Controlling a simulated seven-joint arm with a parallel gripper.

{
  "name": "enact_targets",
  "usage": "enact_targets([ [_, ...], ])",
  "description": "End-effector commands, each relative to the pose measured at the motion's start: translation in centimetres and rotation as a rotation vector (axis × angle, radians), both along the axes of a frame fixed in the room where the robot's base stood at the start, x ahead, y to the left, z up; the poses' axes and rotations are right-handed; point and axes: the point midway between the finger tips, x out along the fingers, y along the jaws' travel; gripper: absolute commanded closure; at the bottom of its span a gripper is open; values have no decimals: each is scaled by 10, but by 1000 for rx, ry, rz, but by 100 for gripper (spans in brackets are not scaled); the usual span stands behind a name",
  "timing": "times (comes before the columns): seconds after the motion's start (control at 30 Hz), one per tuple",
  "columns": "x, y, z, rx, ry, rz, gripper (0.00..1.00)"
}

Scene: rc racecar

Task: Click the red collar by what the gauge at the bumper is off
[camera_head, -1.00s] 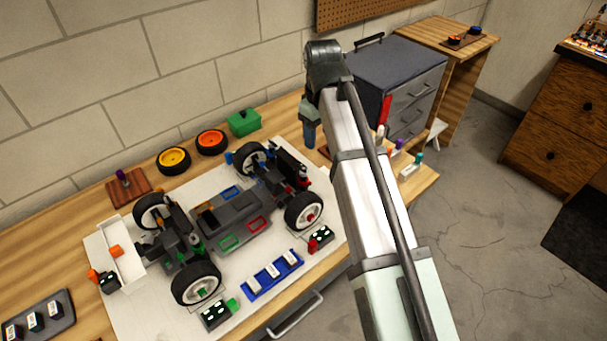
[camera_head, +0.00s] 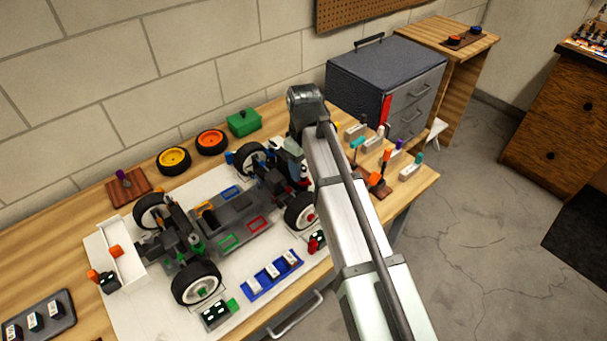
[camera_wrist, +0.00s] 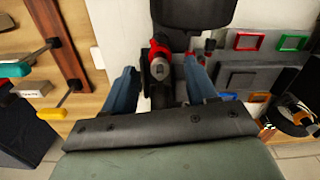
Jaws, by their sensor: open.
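The red collar (camera_wrist: 157,49) shows in the wrist view on a dark shock between my fingers. My gripper (camera_wrist: 160,65) is open around it, one finger on each side with visible gaps. In the head view my arm covers most of that corner of the car, and the fingertips are hidden. The RC car (camera_head: 238,216) stands on a white mat. At the white bumper-like piece (camera_head: 122,262) on the left is a small dark gauge (camera_head: 108,283) with an orange part beside it. Its pale marks are too small to read.
Other dark gauges stand by the wheels, one with a green tab (camera_head: 215,314), one with a red tab (camera_head: 317,238). A blue tray (camera_head: 272,276) lies in front of the car. Several coloured-handled tools stand right of my arm, near the grey drawer cabinet (camera_head: 372,80).

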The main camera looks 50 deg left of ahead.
Motion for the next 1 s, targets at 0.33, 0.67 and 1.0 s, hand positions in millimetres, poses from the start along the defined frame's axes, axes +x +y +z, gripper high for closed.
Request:
enact_targets([
  [0.33, 0, 0, -34, 0, 0, 0, 43],
  [0.67, 0, 0, -38, 1, 0, 0, 43],
  [1.0, 0, 0, -38, 1, 0, 0, 68],
])
